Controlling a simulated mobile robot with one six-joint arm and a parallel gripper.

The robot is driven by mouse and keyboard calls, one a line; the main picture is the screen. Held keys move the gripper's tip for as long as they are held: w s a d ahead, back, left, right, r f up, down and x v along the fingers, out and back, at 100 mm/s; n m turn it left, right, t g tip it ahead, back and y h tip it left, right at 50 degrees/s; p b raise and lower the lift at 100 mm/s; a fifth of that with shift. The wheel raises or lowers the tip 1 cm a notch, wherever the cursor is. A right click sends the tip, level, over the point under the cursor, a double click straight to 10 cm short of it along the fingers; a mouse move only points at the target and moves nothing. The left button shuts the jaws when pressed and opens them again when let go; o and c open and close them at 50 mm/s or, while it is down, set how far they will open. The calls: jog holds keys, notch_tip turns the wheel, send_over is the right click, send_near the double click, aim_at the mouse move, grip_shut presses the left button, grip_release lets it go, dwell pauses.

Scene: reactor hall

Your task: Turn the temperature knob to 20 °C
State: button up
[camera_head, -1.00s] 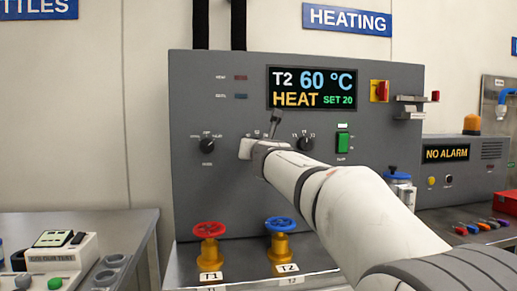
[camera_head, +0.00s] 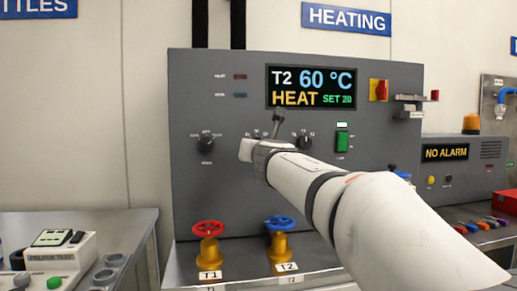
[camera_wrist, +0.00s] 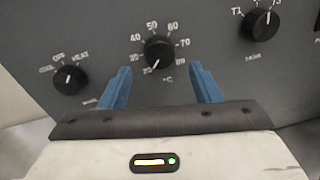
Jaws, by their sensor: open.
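The black temperature knob (camera_wrist: 158,53) is in the middle of the wrist view, with a °C scale around it. Its white pointer faces down and to the left, at the low end of the scale. The display (camera_head: 311,88) reads T2 60 °C, HEAT, SET 20. My gripper (camera_wrist: 159,68) is open, its two blue fingers apart on either side below the knob. Nothing is between the fingers, and they look clear of the knob. In the head view my wrist hides the temperature knob.
A COOL/OFF/HEAT knob (camera_wrist: 69,80) is left of the temperature knob. A T1–T3 knob (camera_wrist: 261,24) is at the right. A red valve (camera_head: 208,229) and a blue valve (camera_head: 280,224) stand below. A green switch (camera_head: 342,142) is on the panel.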

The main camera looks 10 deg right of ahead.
jog(key=s, duration=0.4)
jog(key=shift+s+a, duration=0.1)
jog(key=shift+a, duration=0.05)
jog(key=s+d+f+m+g+h+p, duration=0.2)
jog(key=s+d+f+m+g+p, duration=0.25)
jog(key=m, duration=0.45)
jog(key=s+d+f+m+g+h+p, duration=0.1)
jog(key=s+d+f+m+g+p, duration=0.15)
jog(key=s+m+p, duration=0.4)
jog(key=s+a+f+m+g+y+p, duration=0.1)
jog(key=s+a+f+m+g+p, duration=0.1)
jog(key=s+f+m+p, duration=0.1)
jog(key=s+a+f+m+g+y+p, duration=0.1)
jog(key=s+a+f+m+g+p, duration=0.1)
jog(key=s+m, duration=0.6)
jog(key=s+a+f+m+g+y+p, duration=0.2)
jog(key=s+f+m+g+p, duration=0.2)
jog(key=s+f+m+p, duration=0.1)
jog(key=s+m+p, duration=0.1)
jog(key=s, duration=0.1)
jog(key=shift+s+a+f+p, duration=0.15)
jog(key=shift+s+p, duration=0.15)
jog(key=shift+p, duration=0.05)
jog(key=shift+m, duration=0.25)
